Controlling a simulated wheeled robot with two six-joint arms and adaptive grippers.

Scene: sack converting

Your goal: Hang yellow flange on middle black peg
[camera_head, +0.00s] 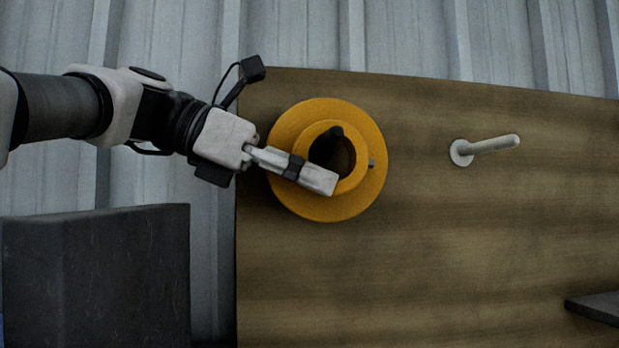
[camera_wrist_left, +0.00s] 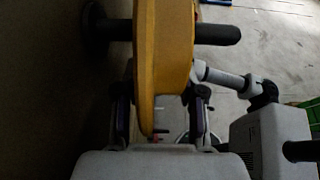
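The yellow flange (camera_head: 367,198) stands upright in front of the brown wood-look board. It is around the black peg (camera_head: 336,132), whose end shows near the top of the flange's hole. In the left wrist view the peg (camera_wrist_left: 217,34) sticks out on both sides of the flange (camera_wrist_left: 165,45); its round base is at the board. My left gripper (camera_head: 318,180) comes in from the left, with one finger across the flange's front. In the left wrist view its fingers (camera_wrist_left: 160,95) straddle the flange and look shut on it. My right gripper is not in view.
A pale grey peg (camera_head: 488,146) sticks out of the board (camera_head: 430,260) to the right, empty. A dark block (camera_head: 120,275) stands at lower left. A dark ledge (camera_head: 597,306) shows at lower right. Corrugated wall is behind.

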